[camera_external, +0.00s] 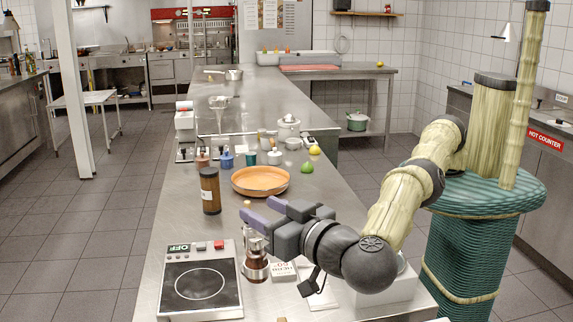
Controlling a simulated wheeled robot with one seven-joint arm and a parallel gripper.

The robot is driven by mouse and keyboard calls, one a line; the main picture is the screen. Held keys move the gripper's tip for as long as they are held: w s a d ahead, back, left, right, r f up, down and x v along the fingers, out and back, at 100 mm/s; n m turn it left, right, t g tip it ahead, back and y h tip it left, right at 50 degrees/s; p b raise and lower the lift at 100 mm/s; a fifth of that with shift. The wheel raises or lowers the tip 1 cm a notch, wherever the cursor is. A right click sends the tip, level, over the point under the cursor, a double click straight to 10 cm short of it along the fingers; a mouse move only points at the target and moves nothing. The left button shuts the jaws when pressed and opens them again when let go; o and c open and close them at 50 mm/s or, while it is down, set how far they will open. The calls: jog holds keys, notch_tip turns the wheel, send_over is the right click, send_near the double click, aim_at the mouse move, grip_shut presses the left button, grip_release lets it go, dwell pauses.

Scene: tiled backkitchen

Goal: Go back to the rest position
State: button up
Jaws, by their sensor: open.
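My gripper (260,211) has two purple fingers and is open. It is over the steel counter (325,190), pointing left, near the front edge of an orange round dish (260,181). No object shows clearly between the fingers. My arm reaches in from the right, bent at the elbow.
A hot plate (200,284) lies at the front left. A brown jar (210,190) stands left of the dish. Small coloured containers (227,160), a lime (307,167) and a lemon (315,150) sit behind. A white box (390,290) is under my arm.

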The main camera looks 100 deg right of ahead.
jog(key=w+r+n+t+y, duration=1.1)
jog(key=w+r+n+y, duration=0.15)
jog(key=r+y, duration=0.3)
jog(key=s+d+f+n+g+y, duration=0.1)
jog(key=s+d+f+g, duration=0.5)
jog(key=d, duration=0.5)
jog(key=s+d+f+n+g+y, duration=0.15)
jog(key=s+d+f+g, duration=0.25)
jog(key=s+d+f, duration=0.45)
jog(key=s+d+f+m+g+h, duration=0.1)
jog(key=s+d+f+m+g, duration=0.1)
jog(key=s+d, duration=0.6)
jog(key=s+d+f+m+g+h, duration=0.1)
jog(key=s+d+f+g, duration=0.4)
jog(key=s, duration=1.3)
jog(key=d+g+h, duration=0.1)
jog(key=d, duration=0.3)
jog(key=shift+d+f+m, duration=0.2)
jog(key=shift+m, duration=0.2)
